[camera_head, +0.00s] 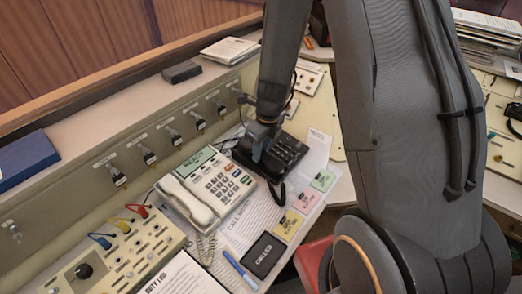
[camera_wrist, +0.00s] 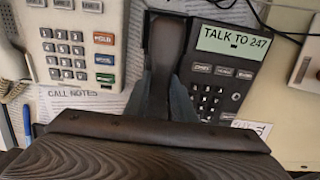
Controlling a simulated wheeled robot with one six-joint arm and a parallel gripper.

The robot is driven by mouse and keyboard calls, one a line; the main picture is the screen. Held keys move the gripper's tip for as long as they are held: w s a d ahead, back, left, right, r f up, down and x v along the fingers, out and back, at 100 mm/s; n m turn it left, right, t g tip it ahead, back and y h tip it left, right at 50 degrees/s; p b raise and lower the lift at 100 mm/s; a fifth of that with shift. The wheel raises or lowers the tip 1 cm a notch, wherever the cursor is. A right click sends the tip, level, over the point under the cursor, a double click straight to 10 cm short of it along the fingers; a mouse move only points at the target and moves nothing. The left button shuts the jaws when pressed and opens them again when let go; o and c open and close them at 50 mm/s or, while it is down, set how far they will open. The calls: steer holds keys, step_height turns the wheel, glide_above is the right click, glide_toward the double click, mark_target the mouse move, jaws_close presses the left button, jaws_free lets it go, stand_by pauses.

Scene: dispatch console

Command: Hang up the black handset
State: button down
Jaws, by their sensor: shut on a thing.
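The black phone (camera_head: 287,153) stands on the desk right of a white phone; in the wrist view its screen (camera_wrist: 232,40) reads "TALK TO 247". The black handset (camera_wrist: 164,48) lies lengthwise along the left side of the black phone, beside its keypad. My gripper (camera_wrist: 165,100) is shut on the handset, one finger on each side. In the head view my gripper (camera_head: 259,147) points down over the phone's left part and hides most of the handset. I cannot tell whether the handset rests in its cradle or is just above it.
The white phone (camera_head: 222,185) with its white handset is close on the left. A panel with several plugs (camera_head: 148,155) runs behind.

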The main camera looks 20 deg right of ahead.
steer(key=shift+w+a+f+p, duration=0.1)
steer(key=shift+f+p, duration=0.2)
steer(key=shift+f, duration=0.4)
stand_by(2.0)
steer(key=c, duration=1.4)
jaws_free()
steer(key=shift+w+r, duration=0.1)
steer(key=shift+w, duration=0.05)
steer(key=shift+c, duration=1.4)
steer(key=shift+o, duration=0.2)
